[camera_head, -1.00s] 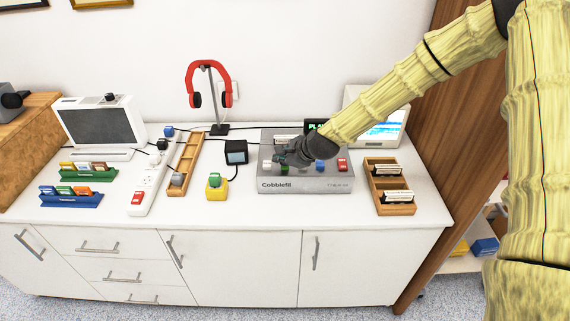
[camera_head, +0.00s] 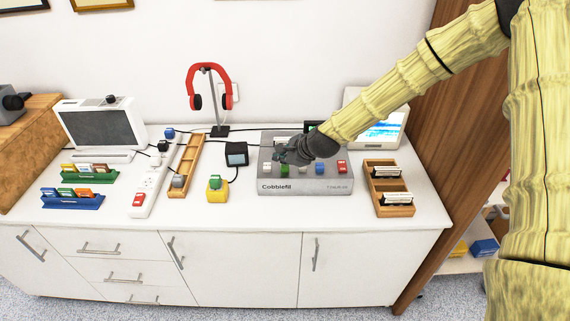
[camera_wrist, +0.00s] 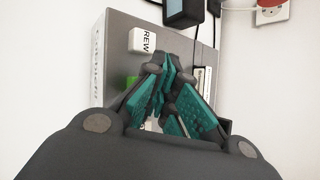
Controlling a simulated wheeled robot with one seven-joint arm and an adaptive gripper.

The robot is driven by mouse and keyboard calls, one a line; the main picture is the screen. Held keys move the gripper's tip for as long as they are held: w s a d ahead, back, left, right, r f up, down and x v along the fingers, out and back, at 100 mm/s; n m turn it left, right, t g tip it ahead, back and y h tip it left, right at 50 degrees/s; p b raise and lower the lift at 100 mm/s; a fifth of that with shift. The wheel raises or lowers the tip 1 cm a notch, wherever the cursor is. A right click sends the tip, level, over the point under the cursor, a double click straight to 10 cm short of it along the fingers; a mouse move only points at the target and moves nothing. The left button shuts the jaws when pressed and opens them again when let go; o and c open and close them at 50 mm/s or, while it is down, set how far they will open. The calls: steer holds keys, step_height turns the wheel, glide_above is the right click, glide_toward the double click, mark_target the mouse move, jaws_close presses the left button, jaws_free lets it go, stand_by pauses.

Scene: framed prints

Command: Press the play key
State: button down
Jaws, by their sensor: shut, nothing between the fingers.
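The grey Cobblefil player (camera_head: 305,186) sits on the white counter with a row of coloured keys along its front. A white key (camera_head: 267,167) stands at the left end; in the wrist view this key (camera_wrist: 142,40) is lettered REW. The green key (camera_head: 285,171) is beside it, and in the wrist view the green key (camera_wrist: 131,81) is partly hidden by my fingers. A blue key (camera_head: 320,168) and a red key (camera_head: 342,167) are further right. My gripper (camera_head: 281,156) is shut and empty over the player, just behind the green key. I cannot tell whether it touches anything.
A wooden card tray (camera_head: 395,210) stands right of the player. A yellow box with a green button (camera_head: 216,190), a small dark display (camera_head: 236,153) and a power strip (camera_head: 147,188) are to the left. Red headphones (camera_head: 208,75) hang behind. The counter's front strip is clear.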

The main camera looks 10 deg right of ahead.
mark_target(283, 167)
steer(key=shift+r, duration=0.4)
steer(key=shift+r+p, duration=1.9)
steer(key=shift+r, duration=0.65)
steer(key=shift+f, duration=0.1)
